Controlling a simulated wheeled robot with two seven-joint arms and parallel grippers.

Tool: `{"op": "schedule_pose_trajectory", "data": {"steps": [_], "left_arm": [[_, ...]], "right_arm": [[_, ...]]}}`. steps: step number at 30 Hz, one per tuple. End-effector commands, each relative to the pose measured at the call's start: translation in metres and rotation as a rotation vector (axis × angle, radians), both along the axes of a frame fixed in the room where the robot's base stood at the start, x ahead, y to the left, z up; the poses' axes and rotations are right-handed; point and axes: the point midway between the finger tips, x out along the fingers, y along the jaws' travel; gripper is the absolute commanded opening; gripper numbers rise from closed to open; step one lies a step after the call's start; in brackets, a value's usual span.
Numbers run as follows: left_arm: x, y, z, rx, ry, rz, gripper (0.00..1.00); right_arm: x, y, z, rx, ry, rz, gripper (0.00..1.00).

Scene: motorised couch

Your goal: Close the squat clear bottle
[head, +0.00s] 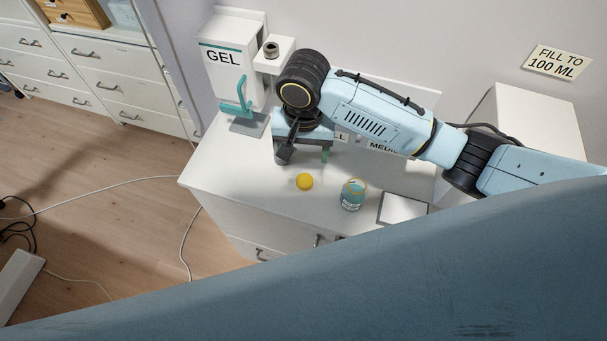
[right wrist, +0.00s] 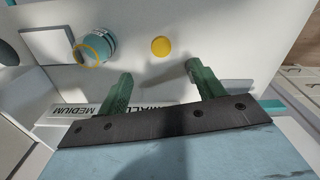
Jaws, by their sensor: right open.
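The squat clear bottle (head: 352,197) stands upright on the white cabinet top, with teal contents and a yellow ring near its top. It also shows at the upper left of the right wrist view (right wrist: 103,43). A round yellow cap (head: 305,181) lies apart from it, to its left; the right wrist view shows it too (right wrist: 160,46). My right gripper (head: 304,153) is above the cabinet, behind the cap in the head view. Its two green fingers (right wrist: 158,72) are apart with nothing between them. My left gripper is not in view.
A GEL dispenser (head: 229,62) stands at the back left of the cabinet top (head: 225,160). A flat pale square plate (head: 403,208) lies right of the bottle. SMALL and MEDIUM labels (right wrist: 78,110) are partly hidden. A white box (head: 530,120) stands at the right.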

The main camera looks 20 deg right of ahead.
Motion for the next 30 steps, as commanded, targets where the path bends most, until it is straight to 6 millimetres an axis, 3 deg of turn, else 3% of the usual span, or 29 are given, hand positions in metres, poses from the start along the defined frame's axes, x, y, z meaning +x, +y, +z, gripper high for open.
{"op": "schedule_pose_trajectory", "data": {"steps": [2, 5, 13, 16, 30], "left_arm": [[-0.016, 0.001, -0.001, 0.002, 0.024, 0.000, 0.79], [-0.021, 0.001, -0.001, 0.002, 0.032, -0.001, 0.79], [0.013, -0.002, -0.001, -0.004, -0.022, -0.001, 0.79], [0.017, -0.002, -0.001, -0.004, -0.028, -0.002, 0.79], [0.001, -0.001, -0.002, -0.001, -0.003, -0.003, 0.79]], "right_arm": [[0.000, 0.000, -0.001, 0.001, 0.000, 0.000, 0.67], [0.000, 0.000, -0.012, 0.000, 0.001, -0.002, 0.67], [0.001, -0.001, -0.063, -0.001, 0.001, -0.001, 0.67], [0.001, 0.000, -0.075, 0.001, 0.000, -0.001, 0.67], [0.002, -0.001, -0.084, 0.001, -0.002, 0.000, 0.67]]}}
